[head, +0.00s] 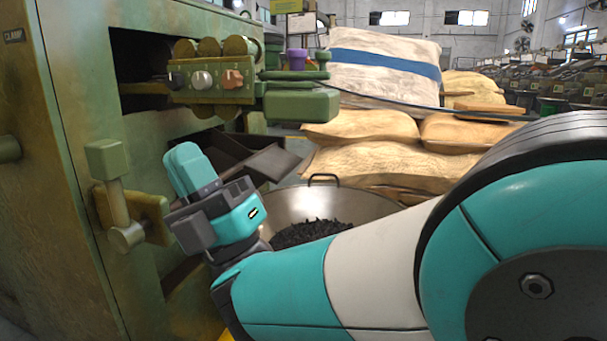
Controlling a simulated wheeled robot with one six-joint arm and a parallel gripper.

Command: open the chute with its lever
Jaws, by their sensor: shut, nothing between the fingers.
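The lever (117,205) is on the green machine's side at the left. It has a square green grip at the top, a pale shaft and a round pivot at its foot, and stands nearly upright. The chute (235,155), a dark metal trough, comes out of the machine's opening and slopes down to the right; my gripper hides part of it. My gripper (183,154) is teal and grey, points up and left, and appears shut and empty. In the picture it is right of the lever, with a visible gap between them.
A wide metal pan (370,207) with dark small pieces stands below the chute, partly behind my arm. A control box (212,80) with knobs juts from the green machine (80,80) above. Stacked sacks (380,160) fill the background.

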